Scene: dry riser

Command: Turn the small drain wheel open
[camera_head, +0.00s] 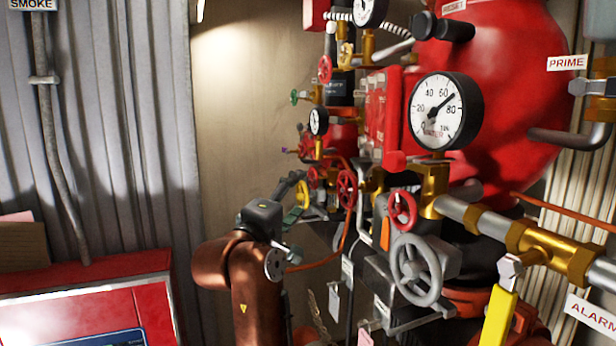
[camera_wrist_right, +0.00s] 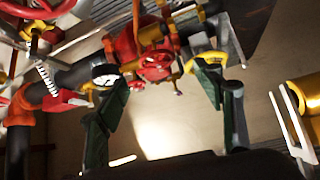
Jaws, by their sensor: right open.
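Several handwheels show on the riser, and no readable label marks which one is the drain wheel. In the head view a small red wheel (camera_head: 312,177) sits just past my right gripper (camera_head: 298,196), with a larger red wheel (camera_head: 346,190) to its right. In the right wrist view a red wheel (camera_wrist_right: 155,63) appears between the two green fingers of my right gripper (camera_wrist_right: 163,82). The fingers are apart, and I see no grip on the wheel. Whether a finger touches it is unclear. My left gripper is not in view.
A grey handwheel (camera_head: 417,270), a small red wheel (camera_head: 403,210) and a yellow lever (camera_head: 498,318) stand nearer on the right. A water gauge (camera_head: 445,110) is above them. A red panel (camera_head: 85,300) is at lower left. Bare wall lies left of the riser.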

